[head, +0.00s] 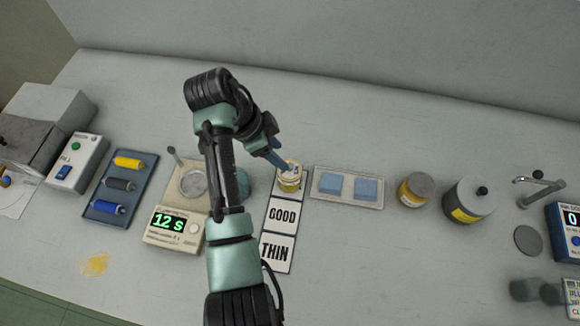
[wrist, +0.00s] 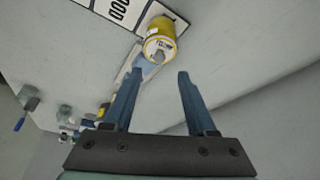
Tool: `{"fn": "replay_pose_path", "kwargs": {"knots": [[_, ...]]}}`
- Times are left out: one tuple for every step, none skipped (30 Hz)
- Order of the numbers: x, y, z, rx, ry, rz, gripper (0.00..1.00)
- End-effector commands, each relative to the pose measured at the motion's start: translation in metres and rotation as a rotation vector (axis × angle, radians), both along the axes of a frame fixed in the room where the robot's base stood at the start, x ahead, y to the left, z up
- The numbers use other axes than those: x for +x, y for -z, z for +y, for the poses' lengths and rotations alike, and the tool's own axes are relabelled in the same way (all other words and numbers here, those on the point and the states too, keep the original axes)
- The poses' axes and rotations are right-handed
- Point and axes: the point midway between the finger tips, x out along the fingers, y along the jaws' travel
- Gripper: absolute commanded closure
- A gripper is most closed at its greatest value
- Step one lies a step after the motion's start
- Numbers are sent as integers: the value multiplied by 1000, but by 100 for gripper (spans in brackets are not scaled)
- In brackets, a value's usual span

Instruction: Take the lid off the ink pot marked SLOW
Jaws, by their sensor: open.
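No mark reading SLOW is legible in either view. A small yellow pot (head: 289,183) stands at the far end of the card strip, above the GOOD panel. In the wrist view the yellow pot (wrist: 161,28) shows a pale top with print too small to read and a grey knob.
The card strip (head: 281,215) reads GOOD and THIN. A tray with two blue pads (head: 378,202) lies right of the yellow pot. The bench behind is clear.

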Motion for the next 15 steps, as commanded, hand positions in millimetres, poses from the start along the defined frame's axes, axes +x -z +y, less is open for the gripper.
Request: {"fn": "replay_pose_path", "kwargs": {"knots": [[0, 4, -2, 0, 1, 2, 43], [0, 6, -3, 1, 0, 1, 43], [1, 8, -3, 1, 0, 0, 43], [1, 9, -4, 1, 0, 0, 43], [1, 11, -4, 1, 0, 0, 43], [1, 14, -6, 1, 0, 1, 43], [0, 18, -7, 0, 0, 2, 43], [0, 22, -8, 1, 1, 4, 43], [0, 28, -10, 1, 1, 3, 43], [0, 32, -12, 1, 1, 4, 43], [0, 37, -13, 0, 0, 3, 43], [1, 43, -15, 0, 0, 2, 43], [2, 47, -16, 0, 1, 2, 43], [2, 50, -18, 1, -1, 2, 43], [3, 53, -19, 1, -1, 1, 43]]}}
